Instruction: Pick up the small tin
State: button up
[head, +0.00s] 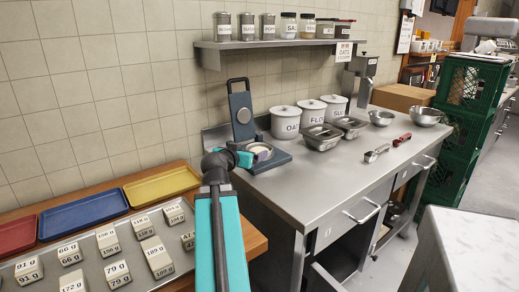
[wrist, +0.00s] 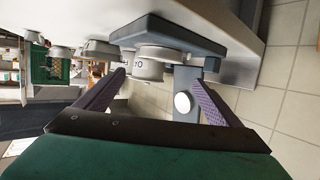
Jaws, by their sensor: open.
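My gripper (wrist: 160,80) is open in the wrist view, its two purple fingers apart. In the head view my gripper (head: 245,158) is at the dark hinged press (head: 283,158), whose lid stands upright. Small labelled tins (head: 247,27) also stand on the wall shelf.
White lidded canisters (head: 285,122), metal pans (head: 320,138) and bowls (head: 427,117) stand behind and right of the press. At left are coloured trays (head: 82,218) and labelled weight blocks (head: 157,257).

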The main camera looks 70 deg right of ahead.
jog(key=shift+d+f+p, duration=0.1)
jog(key=shift+d+p, duration=0.3)
jog(key=shift+p, duration=1.7)
jog(key=shift+d+p, duration=0.35)
jog(key=shift+p, duration=0.45)
jog(key=d+p, duration=0.1)
jog(key=p, duration=0.1)
jog(key=shift+f+p, duration=0.15)
jog(key=shift+p, duration=0.2)
jog(key=d+p, duration=0.1)
jog(key=p, duration=0.2)
jog(key=shift+f+p, duration=0.3)
jog(key=shift+p, duration=0.05)
jog(key=shift+x, duration=1.55)
jog(key=shift+w+f, duration=0.1)
jog(key=shift+p+x, duration=1.15)
jog(key=shift+x, duration=1.4)
